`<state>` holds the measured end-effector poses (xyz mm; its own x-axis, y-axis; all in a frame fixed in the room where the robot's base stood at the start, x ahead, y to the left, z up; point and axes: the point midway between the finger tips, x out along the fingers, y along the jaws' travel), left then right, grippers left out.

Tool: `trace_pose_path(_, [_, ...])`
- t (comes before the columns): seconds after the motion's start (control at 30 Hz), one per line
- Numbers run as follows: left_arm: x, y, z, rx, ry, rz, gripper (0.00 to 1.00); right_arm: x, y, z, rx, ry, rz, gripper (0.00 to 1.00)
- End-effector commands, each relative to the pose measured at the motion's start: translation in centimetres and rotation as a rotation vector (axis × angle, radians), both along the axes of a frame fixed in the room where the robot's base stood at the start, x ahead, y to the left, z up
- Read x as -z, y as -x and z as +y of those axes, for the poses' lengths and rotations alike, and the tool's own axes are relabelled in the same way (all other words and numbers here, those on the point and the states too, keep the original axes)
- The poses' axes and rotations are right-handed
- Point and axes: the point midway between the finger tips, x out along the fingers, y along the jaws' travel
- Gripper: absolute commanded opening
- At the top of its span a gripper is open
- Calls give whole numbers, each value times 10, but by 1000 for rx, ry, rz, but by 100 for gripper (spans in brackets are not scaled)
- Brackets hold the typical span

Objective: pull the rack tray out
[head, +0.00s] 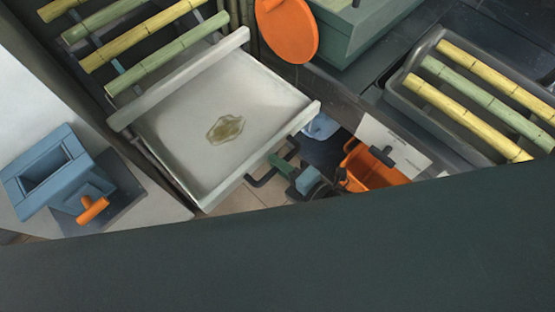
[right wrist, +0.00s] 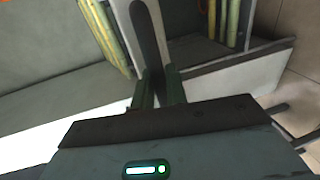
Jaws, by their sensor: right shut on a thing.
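The rack tray (head: 180,120) is a shallow, light grey tray with raised rims and a yellowish-brown stain on its floor. In the head view it juts out from under a rack of cane stalks. A dark handle (head: 262,181) sticks out from its front rim. My right gripper (head: 281,164) is at this handle. In the right wrist view its two green fingers (right wrist: 160,88) are shut on the dark bar of the handle (right wrist: 150,38). The exact contact is partly hidden by the gripper body. My left gripper is not in view.
A blue box-like device with an orange handle (head: 93,210) stands at left. An orange disc (head: 287,28) hangs near the tray's back corner. An orange bin (head: 368,171) stands right of my gripper. A grey tray of cane (head: 398,98) is at right. Tiled floor shows below the rack tray.

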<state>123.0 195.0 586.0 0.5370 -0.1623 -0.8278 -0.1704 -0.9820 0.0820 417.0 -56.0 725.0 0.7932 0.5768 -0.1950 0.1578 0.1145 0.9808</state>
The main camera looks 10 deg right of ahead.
Motion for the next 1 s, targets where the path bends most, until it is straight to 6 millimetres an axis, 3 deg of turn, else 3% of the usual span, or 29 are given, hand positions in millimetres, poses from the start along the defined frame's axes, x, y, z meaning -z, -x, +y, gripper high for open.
trace_pose_path(0.4, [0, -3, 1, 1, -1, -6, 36, 0, 1, 0, -1, -2, 0, 0])
trace_pose_path(0.43, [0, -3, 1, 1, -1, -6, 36, 0, 1, 0, -1, -2, 0, 15])
trace_pose_path(0.57, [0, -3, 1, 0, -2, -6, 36, 0, 1, 0, -1, -2, 0, 32])
trace_pose_path(0.87, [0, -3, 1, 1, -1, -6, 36, 0, 2, -1, 0, 0, 0, 33])
trace_pose_path(1.0, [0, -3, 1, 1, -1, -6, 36, -2, 11, -7, -1, 0, 2, 33])
